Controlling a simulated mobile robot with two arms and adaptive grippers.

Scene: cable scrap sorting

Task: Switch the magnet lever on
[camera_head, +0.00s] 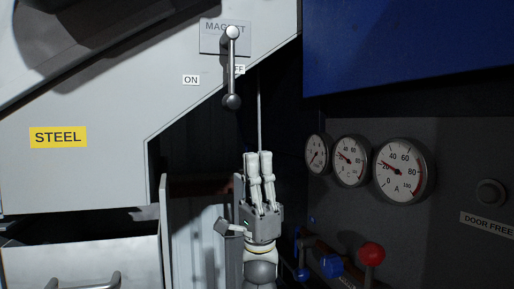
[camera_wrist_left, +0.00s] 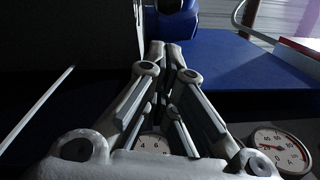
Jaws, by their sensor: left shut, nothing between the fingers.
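The magnet lever (camera_head: 232,72) is a metal rod on a plate marked MAGNET (camera_head: 211,38) at the top of the head view. It hangs almost straight down from its upper pivot, with a dark round knob (camera_head: 232,101) at its lower end. The ON label (camera_head: 191,80) is left of the rod; the OFF label (camera_head: 239,69) is partly covered by it. My left gripper (camera_head: 259,154) points up, below and slightly right of the knob in the picture, apart from it. Its fingers are shut and empty, also in the wrist view (camera_wrist_left: 165,48), where the lever does not show.
A pale sloping panel with a yellow STEEL label (camera_head: 58,137) fills the left. A thin rod (camera_head: 259,110) rises behind my gripper. Several round gauges (camera_head: 404,170) and knobbed levers, one red (camera_head: 371,253), are at right. A blue surface (camera_wrist_left: 235,75) shows in the wrist view.

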